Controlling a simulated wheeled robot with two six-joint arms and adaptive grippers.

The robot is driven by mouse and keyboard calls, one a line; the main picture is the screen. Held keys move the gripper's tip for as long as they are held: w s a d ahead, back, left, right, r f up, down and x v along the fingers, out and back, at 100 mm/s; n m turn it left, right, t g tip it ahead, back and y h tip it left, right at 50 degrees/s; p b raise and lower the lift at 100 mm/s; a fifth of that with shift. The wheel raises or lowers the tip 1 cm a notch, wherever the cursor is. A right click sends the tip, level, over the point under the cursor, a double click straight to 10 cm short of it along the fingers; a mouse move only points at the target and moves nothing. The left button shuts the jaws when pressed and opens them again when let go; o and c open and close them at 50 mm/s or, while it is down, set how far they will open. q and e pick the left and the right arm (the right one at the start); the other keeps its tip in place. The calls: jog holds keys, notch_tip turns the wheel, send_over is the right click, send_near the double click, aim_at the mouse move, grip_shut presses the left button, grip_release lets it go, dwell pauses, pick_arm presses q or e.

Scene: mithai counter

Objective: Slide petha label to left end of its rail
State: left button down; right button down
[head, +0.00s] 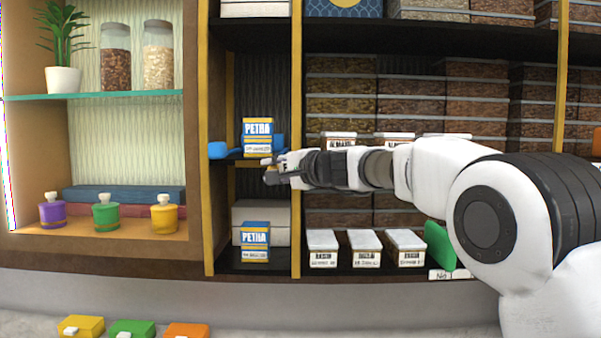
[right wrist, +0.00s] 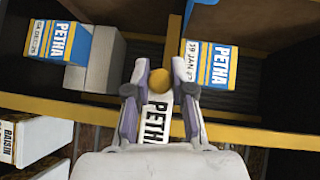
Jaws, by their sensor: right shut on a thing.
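My right gripper (head: 272,172) reaches in from the right to the front edge of the middle shelf, at the yellow upright. In the right wrist view my right gripper (right wrist: 157,100) is shut on the white petha label (right wrist: 156,121), whose dark letters read PETHA between the fingers. In the head view the label is mostly hidden by the gripper. The shelf's yellow front edge (right wrist: 60,108), where the label sits, runs across the wrist view. A blue and white petha box (head: 257,137) stands on the middle shelf, just left of the gripper. My left gripper is out of view.
Another petha box (head: 255,241) stands on the bottom shelf before pale boxes. A yellow upright (head: 297,235) divides the bays. White raisin boxes (head: 323,249) stand to its right. A blue object (head: 217,150) lies at the middle shelf's left end.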

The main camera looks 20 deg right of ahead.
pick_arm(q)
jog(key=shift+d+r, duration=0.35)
pick_arm(e)
jog(key=w+a, duration=0.2)
jog(key=a, duration=0.4)
jog(key=shift+a, duration=0.3)
jog(key=c, duration=1)
grip_release()
jog(key=shift+a, duration=0.1)
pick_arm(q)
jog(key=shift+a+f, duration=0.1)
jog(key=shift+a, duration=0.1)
pick_arm(e)
jog(key=shift+o, duration=0.2)
jog(key=shift+w+a, duration=0.1)
jog(key=shift+a, duration=0.1)
